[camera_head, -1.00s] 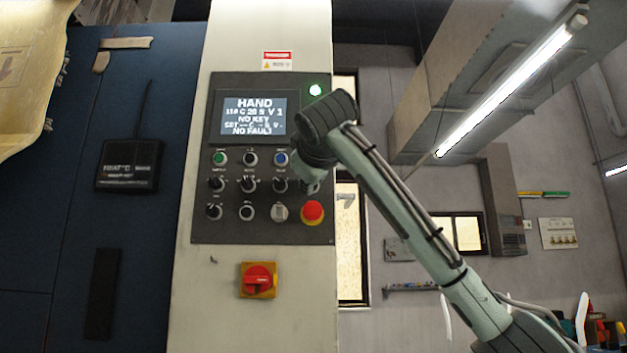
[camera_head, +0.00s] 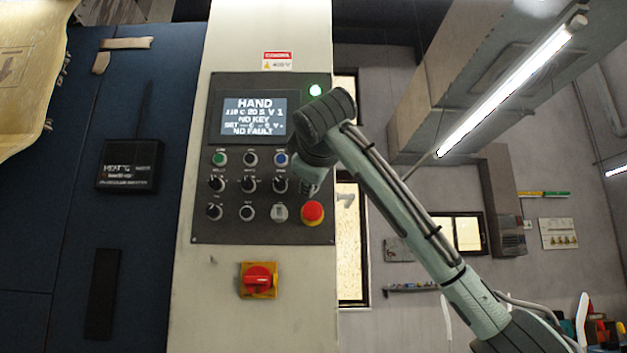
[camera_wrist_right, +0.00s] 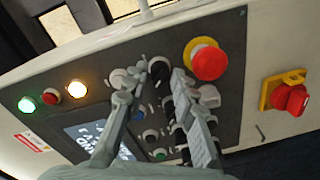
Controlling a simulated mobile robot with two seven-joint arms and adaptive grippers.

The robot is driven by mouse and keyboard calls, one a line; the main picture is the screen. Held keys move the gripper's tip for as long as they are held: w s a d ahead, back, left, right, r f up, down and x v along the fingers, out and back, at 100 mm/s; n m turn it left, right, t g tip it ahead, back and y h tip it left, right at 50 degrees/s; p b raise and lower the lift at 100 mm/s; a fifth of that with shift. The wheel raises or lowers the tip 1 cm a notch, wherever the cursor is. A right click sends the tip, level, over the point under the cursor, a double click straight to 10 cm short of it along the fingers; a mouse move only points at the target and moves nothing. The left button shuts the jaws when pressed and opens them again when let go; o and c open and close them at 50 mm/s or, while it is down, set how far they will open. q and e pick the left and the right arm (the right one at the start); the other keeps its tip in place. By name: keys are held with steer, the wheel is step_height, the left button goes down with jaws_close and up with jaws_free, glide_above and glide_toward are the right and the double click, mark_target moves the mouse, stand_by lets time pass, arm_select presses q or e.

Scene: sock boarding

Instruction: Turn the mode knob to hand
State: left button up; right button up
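The dark control panel (camera_head: 205,130) on a pale column has a lit screen (camera_head: 254,116) whose top line reads HAND. Below it are rows of buttons and black selector knobs, including one selector (camera_head: 249,184) in the middle row. Their small labels are too blurred to read, so I cannot tell which is the mode knob. My right gripper (camera_head: 311,186) is at the panel's right side, partly hidden by its wrist. In the right wrist view, my right gripper (camera_wrist_right: 152,88) has its fingers apart, with a black knob (camera_wrist_right: 158,68) showing between the tips. I cannot tell whether they touch it. My left gripper is out of view.
A red emergency stop (camera_head: 312,212) sits just below my right gripper. A red rotary switch on a yellow plate (camera_head: 258,280) is lower on the column. A black heater box (camera_head: 129,166) hangs on the blue panel at left. A green lamp (camera_head: 315,90) glows upper right.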

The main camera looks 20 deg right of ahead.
steer(key=shift+o, duration=1.1)
steer(key=v, duration=1.2)
steer(key=shift+f, duration=0.1)
